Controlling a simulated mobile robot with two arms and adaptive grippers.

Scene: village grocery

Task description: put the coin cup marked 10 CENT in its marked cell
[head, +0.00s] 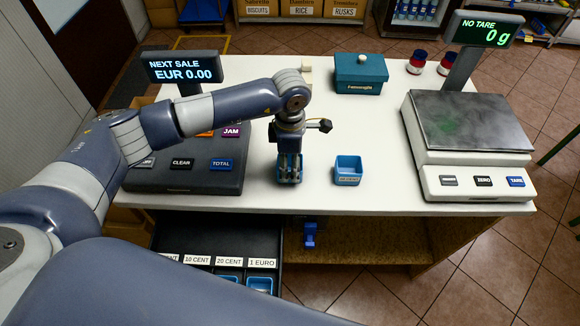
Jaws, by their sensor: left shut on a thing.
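My left gripper (290,174) is at the front middle of the white counter, pointing down and shut on a small blue cup (280,180). The fingers cover much of this cup, and I cannot read a label on it. I cannot tell whether it touches the counter. A second blue open cup (348,172) stands just to the right; the writing on its front label is too small to read surely. The open cash drawer (291,252) below the counter edge has cell labels, among them 10 CENT (196,260). My arm hides the cell below that label. My right gripper is not in view.
Blue cups show below the 20 CENT (229,261) and 1 EURO (262,263) labels. The cash register (190,180) stands left and the scale (470,140) right. A teal box (360,75) stands at the back. A blue object (310,235) is beside the drawer.

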